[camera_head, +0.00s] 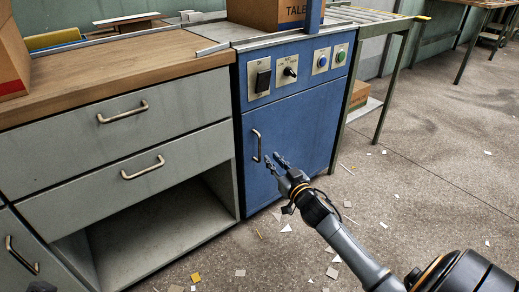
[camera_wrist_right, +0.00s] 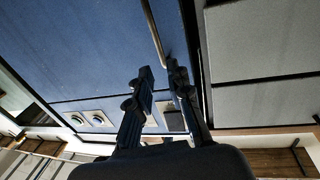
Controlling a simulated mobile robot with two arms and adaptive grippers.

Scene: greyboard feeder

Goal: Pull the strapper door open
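The strapper is a blue cabinet with a closed blue door (camera_head: 295,128). A vertical metal bar handle (camera_head: 257,145) sits near the door's left edge; it also shows in the right wrist view (camera_wrist_right: 154,32). My right gripper (camera_head: 274,160) is open, at the lower end of the handle. In the right wrist view its two fingers (camera_wrist_right: 160,76) stand apart, and the handle's end lies near the gap between the tips. I cannot tell whether they touch it. A small dark shape at the bottom left edge may be my left gripper (camera_head: 42,287); its fingers cannot be made out.
A control panel with switches (camera_head: 263,80) and buttons is above the door. Grey drawers (camera_head: 120,118) and an open shelf (camera_head: 160,235) stand left of it. A roller table (camera_head: 375,28) stands to the right. Scraps litter the otherwise free floor (camera_head: 420,165).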

